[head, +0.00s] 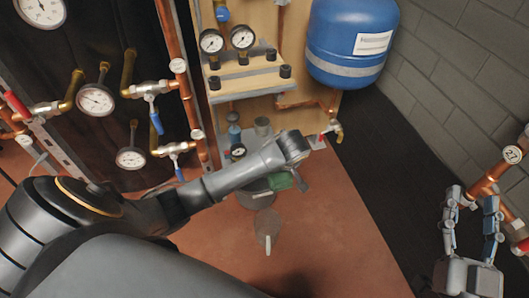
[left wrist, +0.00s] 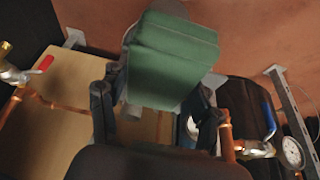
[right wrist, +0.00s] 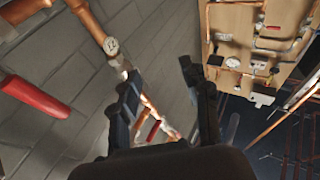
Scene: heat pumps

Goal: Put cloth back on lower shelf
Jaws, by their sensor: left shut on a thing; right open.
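A green folded cloth (left wrist: 172,60) is held between the fingers of my left gripper (left wrist: 160,110) in the left wrist view. In the head view, the cloth (head: 283,181) shows as a small green patch below my left wrist, and the arm hides much of that gripper. A wooden panel at the top centre carries narrow wooden shelves; the lower shelf (head: 246,85) is above and left of the cloth in the picture. My right gripper (head: 470,215) is open and empty at the right, with its fingers apart; it also shows in the right wrist view (right wrist: 160,85).
A grey bucket (head: 255,199) and a pale jug (head: 268,226) stand on the reddish floor below the cloth. A blue tank (head: 350,40) hangs right of the panel. Copper pipes with gauges (head: 96,99) are at left, and more pipes (head: 491,181) are near my right gripper.

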